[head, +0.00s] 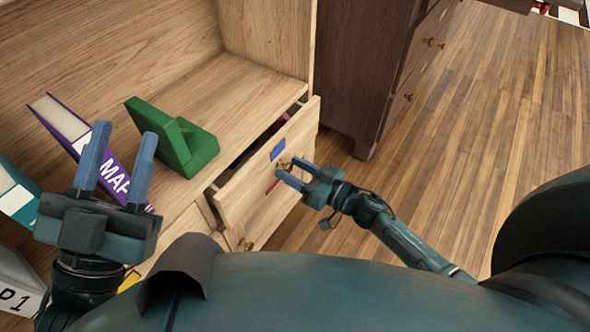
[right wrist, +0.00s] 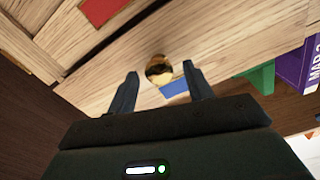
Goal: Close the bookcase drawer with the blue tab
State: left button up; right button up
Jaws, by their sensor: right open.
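The bookcase drawer (head: 254,189) with the blue tab (head: 278,150) is partly pulled out, with a dark gap behind its front. Its brass knob (head: 283,165) sits just below the tab. My right gripper (head: 289,169) is open at the drawer front. In the right wrist view the knob (right wrist: 159,70) shows between my right fingertips, with the blue tab (right wrist: 174,87) close by; I cannot tell whether they touch. My left gripper (head: 125,131) is open and empty, away from the drawer in the picture's left.
A green bookend (head: 180,141) and a purple book (head: 75,133) stand on the wooden shelf. A red tab (head: 272,185) and another knob (head: 248,245) show lower down. A dark cabinet (head: 352,70) stands behind. The wooden floor at right is clear.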

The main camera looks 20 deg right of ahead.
jog(key=shift+c, duration=0.4)
grip_shut()
